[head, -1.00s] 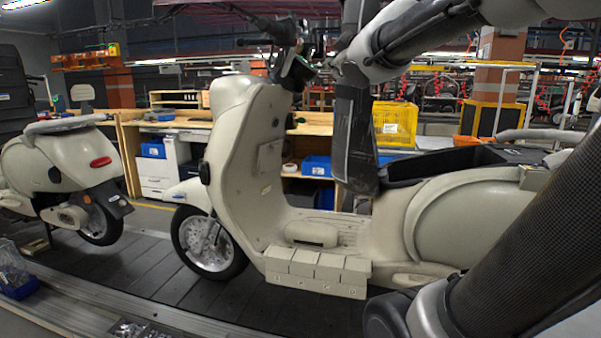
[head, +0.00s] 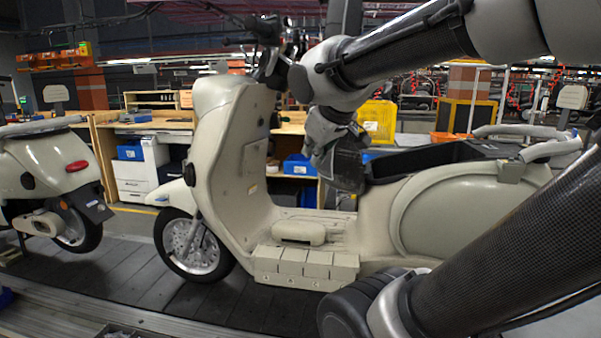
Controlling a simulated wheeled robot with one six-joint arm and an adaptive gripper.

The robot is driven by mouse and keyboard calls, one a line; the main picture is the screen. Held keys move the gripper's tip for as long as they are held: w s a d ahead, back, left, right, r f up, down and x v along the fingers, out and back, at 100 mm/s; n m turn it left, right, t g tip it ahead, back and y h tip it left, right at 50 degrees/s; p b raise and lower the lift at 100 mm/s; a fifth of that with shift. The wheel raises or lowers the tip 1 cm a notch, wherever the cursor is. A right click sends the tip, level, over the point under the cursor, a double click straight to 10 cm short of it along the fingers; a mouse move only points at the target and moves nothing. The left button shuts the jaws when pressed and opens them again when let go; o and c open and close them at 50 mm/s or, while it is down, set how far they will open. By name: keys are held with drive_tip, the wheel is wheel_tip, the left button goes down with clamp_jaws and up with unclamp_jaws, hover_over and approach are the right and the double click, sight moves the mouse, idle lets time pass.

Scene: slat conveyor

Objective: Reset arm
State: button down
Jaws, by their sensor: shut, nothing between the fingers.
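My arm reaches in from the upper right of the head view, bent over the middle of a cream scooter (head: 225,165). My gripper (head: 327,160) hangs down in front of the scooter's open middle, between the front shield and the seat area. Its fingers are shut with nothing held. The fingertips are partly lost against a dark upright shape behind them, and I cannot tell how far they are from it.
The scooter stands on the dark slat conveyor (head: 130,270), with several cream blocks (head: 305,265) along its footboard edge. A second cream scooter (head: 45,170) stands at left. Behind are a workbench (head: 115,165) and a yellow crate (head: 378,120).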

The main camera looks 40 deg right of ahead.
drive_tip(key=s+a+f+m+g+y, duration=0.1)
drive_tip(key=s+a+f+g+y, duration=0.1)
drive_tip(key=s+a+f+g, duration=0.2)
drive_tip(key=s+a+f, duration=0.2)
drive_tip(key=s+f, duration=0.2)
drive_tip(key=s, duration=0.1)
drive_tip(key=shift+a+f, duration=0.2)
drive_tip(key=shift+f, duration=0.05)
